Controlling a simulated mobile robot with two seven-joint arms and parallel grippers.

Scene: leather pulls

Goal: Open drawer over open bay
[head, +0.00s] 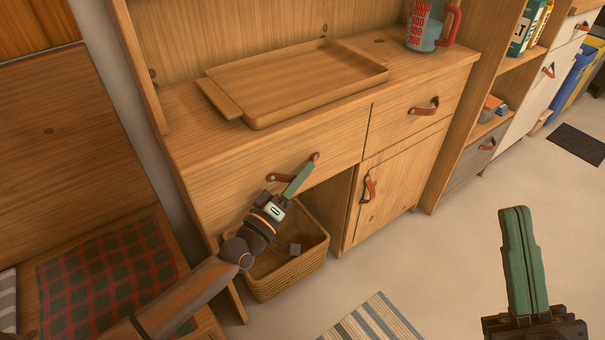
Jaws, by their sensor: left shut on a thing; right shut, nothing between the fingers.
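The wooden drawer (225,195) over the open bay (325,205) is the wide left one in the cabinet, and its front looks flush with the cabinet. Its brown leather pull (281,178) is partly hidden behind my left gripper (304,171). The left gripper's green fingers are shut on this pull, and the arm reaches in from the lower left. My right gripper (515,212) is shut and empty, held up over the floor at the lower right, well away from the cabinet.
A woven basket (310,258) stands in the bay below the drawer, partly behind my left gripper. A wooden tray (300,85) and a measuring jug (424,30) are on the cabinet top. A smaller drawer (400,118) and a door (395,190) are to the right. A bench with a plaid cushion (100,275) is at left.

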